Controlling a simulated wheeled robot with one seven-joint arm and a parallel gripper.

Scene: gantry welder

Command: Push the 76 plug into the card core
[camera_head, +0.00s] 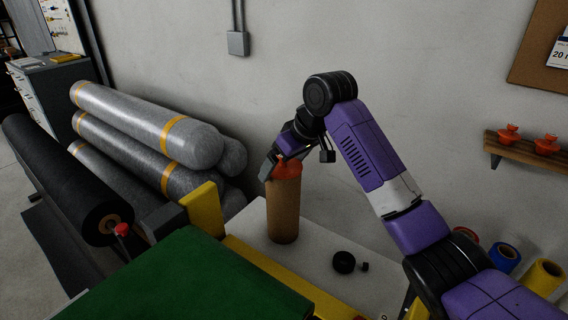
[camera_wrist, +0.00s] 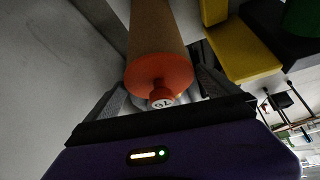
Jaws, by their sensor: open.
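The card core (camera_head: 283,212) is a brown tube standing upright on the pale bench top (camera_head: 322,258). The orange 76 plug (camera_head: 287,169) sits at its upper end, partly hidden by my gripper. In the wrist view the plug (camera_wrist: 158,72) covers the end of the core (camera_wrist: 156,30), and its small knob bears an upside-down number. How deep the plug sits inside cannot be seen. My gripper (camera_head: 276,166) is at the top of the core. In the wrist view its open fingers (camera_wrist: 160,88) stand on either side of the plug, with gaps.
A black round part (camera_head: 344,262) lies on the bench right of the core. A green surface (camera_head: 190,280) and yellow block (camera_head: 203,209) lie left. Two orange plugs (camera_head: 508,133) sit on a wall shelf. Grey rolls (camera_head: 150,125) are stacked at the back left.

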